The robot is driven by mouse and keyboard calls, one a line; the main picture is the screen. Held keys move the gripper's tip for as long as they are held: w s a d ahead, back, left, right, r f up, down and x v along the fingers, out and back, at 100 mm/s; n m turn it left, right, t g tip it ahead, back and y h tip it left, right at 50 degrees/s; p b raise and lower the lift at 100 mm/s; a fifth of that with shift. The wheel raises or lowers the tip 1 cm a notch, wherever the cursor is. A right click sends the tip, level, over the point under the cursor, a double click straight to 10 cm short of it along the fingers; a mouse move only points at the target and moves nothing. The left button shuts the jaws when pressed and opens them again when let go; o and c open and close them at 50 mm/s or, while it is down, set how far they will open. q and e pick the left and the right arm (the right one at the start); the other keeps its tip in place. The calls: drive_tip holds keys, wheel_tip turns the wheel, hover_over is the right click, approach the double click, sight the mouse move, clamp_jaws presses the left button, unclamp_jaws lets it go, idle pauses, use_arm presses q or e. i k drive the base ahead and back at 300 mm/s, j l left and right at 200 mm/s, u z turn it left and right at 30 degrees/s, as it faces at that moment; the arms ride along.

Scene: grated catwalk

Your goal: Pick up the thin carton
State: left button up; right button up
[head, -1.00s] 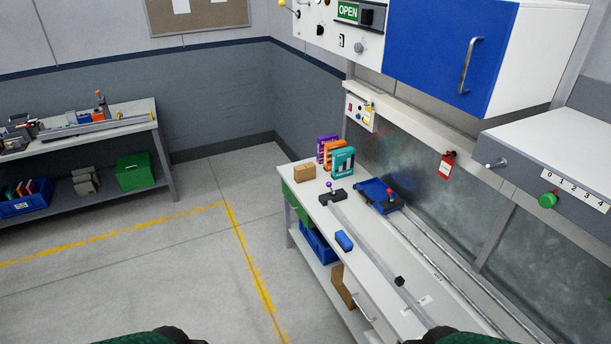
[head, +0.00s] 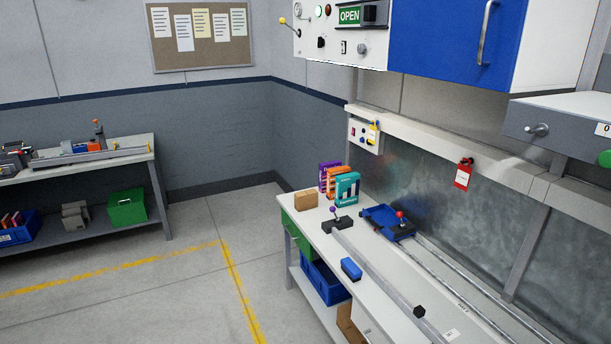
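Three thin upright cartons stand close together at the far end of the white workbench: a teal one (head: 347,190) in front, an orange one (head: 336,182) behind it and a purple one (head: 324,177) at the back. The teal carton partly hides the orange one, and the orange one partly hides the purple one. A small brown box (head: 306,200) sits to their left, low and squat. I cannot tell which carton the task means. Neither of my grippers is in view.
A blue wall cabinet (head: 440,40) hangs above. Another bench (head: 90,163) stands at the left. The floor between is clear.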

sight(307, 200)
drive_tip(key=i+j, duration=0.2)
drive_tip(key=i, duration=0.45)
drive_tip(key=i+j, duration=0.2)
drive_tip(key=i, duration=0.45)
drive_tip(key=i+j, duration=0.2)
drive_tip(key=i, duration=0.45)
drive_tip(key=i+j, duration=0.15)
drive_tip(key=i, duration=0.45)
drive_tip(key=i+j+u, duration=0.1)
drive_tip(key=i, duration=0.55)
drive_tip(key=i+j, duration=0.25)
drive_tip(key=i, duration=0.4)
